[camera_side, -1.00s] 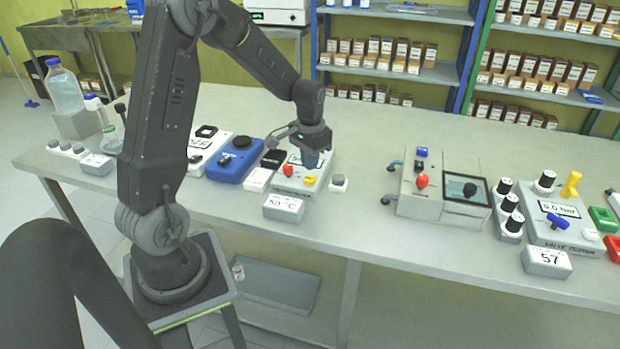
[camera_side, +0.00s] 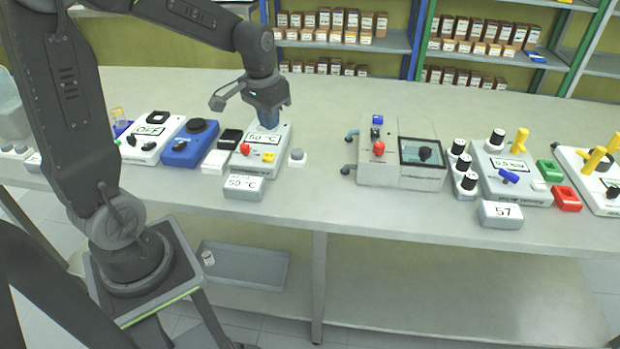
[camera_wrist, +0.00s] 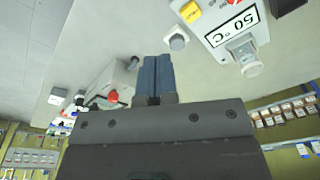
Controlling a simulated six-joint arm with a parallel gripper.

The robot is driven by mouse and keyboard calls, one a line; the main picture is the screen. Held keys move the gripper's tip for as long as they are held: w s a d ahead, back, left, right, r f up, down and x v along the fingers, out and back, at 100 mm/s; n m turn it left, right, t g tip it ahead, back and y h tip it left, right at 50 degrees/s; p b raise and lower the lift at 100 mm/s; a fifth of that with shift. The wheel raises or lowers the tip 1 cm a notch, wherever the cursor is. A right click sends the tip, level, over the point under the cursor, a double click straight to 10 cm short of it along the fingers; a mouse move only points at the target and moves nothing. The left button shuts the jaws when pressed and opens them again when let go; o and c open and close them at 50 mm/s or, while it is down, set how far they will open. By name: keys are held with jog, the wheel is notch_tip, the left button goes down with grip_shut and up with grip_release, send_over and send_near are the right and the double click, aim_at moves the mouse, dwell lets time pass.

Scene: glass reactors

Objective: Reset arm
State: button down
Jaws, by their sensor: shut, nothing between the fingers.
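My gripper (camera_side: 267,117) hangs from my arm above the back part of the white control box with the "50 °C" display (camera_side: 262,140). Its two blue fingers are together with nothing between them, as the wrist view (camera_wrist: 154,76) shows. The box carries a red knob and a yellow button. In the wrist view the same box (camera_wrist: 215,32) is at the upper right, apart from the fingers. Whether the fingertips clear the box is hard to tell from the side view.
A small "50 °C" sign block (camera_side: 243,187) stands in front of the box. A blue device (camera_side: 188,150) and an "OFF" device (camera_side: 150,140) are to the left. A grey unit with a screen (camera_side: 402,165) and a valve tester (camera_side: 510,170) are to the right. The rear table is clear.

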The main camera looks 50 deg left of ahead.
jog(key=s+d+r+m+t, duration=0.1)
jog(key=s+d+r+t, duration=0.1)
jog(key=s+d, duration=0.5)
jog(key=s+d+r+m+t, duration=0.1)
jog(key=s+d+r+t, duration=0.1)
jog(key=s+d+r, duration=0.3)
jog(key=shift+s+d+r+h, duration=0.25)
jog(key=shift+s+d+h, duration=0.05)
jog(key=shift+s+d, duration=0.7)
